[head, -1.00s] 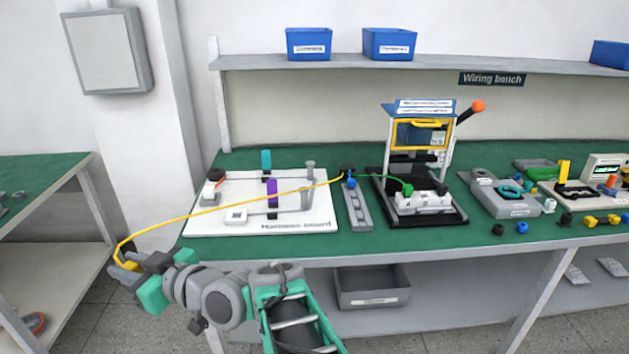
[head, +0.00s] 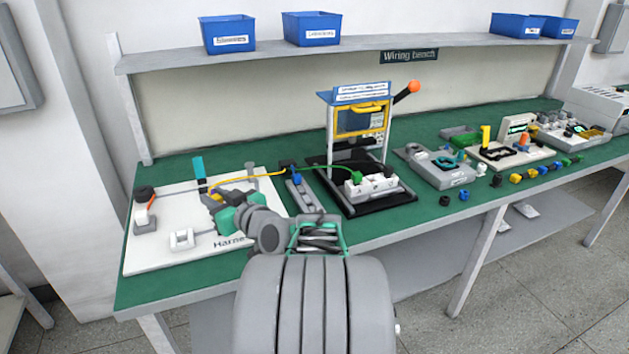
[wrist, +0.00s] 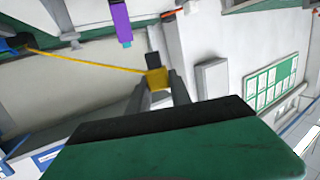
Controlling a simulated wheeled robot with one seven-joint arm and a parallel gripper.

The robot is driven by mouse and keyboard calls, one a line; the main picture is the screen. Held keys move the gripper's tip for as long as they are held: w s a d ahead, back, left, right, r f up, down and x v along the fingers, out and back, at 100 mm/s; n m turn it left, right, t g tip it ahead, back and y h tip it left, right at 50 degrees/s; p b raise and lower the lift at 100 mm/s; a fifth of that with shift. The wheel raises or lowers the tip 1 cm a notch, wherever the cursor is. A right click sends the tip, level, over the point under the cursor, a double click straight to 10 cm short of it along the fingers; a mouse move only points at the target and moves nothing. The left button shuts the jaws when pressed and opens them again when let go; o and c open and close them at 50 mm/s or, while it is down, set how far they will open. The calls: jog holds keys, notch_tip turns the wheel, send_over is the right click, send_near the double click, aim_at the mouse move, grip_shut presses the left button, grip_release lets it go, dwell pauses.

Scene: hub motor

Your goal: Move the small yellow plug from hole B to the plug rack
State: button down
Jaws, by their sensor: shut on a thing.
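My gripper (head: 208,198) is shut on a yellow plug (wrist: 157,78) at the end of a yellow wire (head: 256,177), over the white harness board. The wire runs to a dark block (head: 287,168) on a grey strip. In the wrist view the plug sits between my fingertips, with a dark end beyond it. Several small loose plugs line the bench's right front, some yellow (head: 516,178). I cannot tell which object has hole B, which is the plug rack, or whether the held plug is the task's small one.
The white board (head: 150,258) carries a teal post (head: 199,167) and small white blocks. A press (head: 360,140) with an orange-knobbed lever stands right of the grey strip (head: 302,198). A grey unit (head: 440,168) lies further right. A shelf with blue bins runs above.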

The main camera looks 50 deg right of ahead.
jog(key=s+d+f+m+g+h+p, duration=0.1)
jog(key=s+d+f+m+h, duration=0.3)
jog(key=d, duration=0.9)
jog(key=s+d+f+m+g+h, duration=0.1)
jog(key=s+d+g+h, duration=0.15)
jog(key=s+d, duration=0.7)
jog(key=shift+t+h, duration=0.25)
jog(key=shift+t, duration=0.2)
jog(key=shift+w+d+f+b, duration=0.45)
jog(key=shift+w+f, duration=0.05)
jog(key=shift+f, duration=0.45)
jog(key=shift+w+d+f+b, duration=0.45)
jog(key=shift+d+f+b, duration=0.05)
jog(key=shift+f, duration=0.45)
jog(key=shift+w+d+f+b, duration=0.45)
jog(key=shift+w+f, duration=0.05)
jog(key=shift+f, duration=0.45)
jog(key=shift+s+a+f+b, duration=0.1)
jog(key=shift+f+b, duration=0.25)
jog(key=shift+b, duration=0.3)
jog(key=shift+b, duration=0.35)
jog(key=shift+f+b, duration=1)
jog(key=shift+b, duration=0.15)
jog(key=c, duration=1.1)
grip_release()
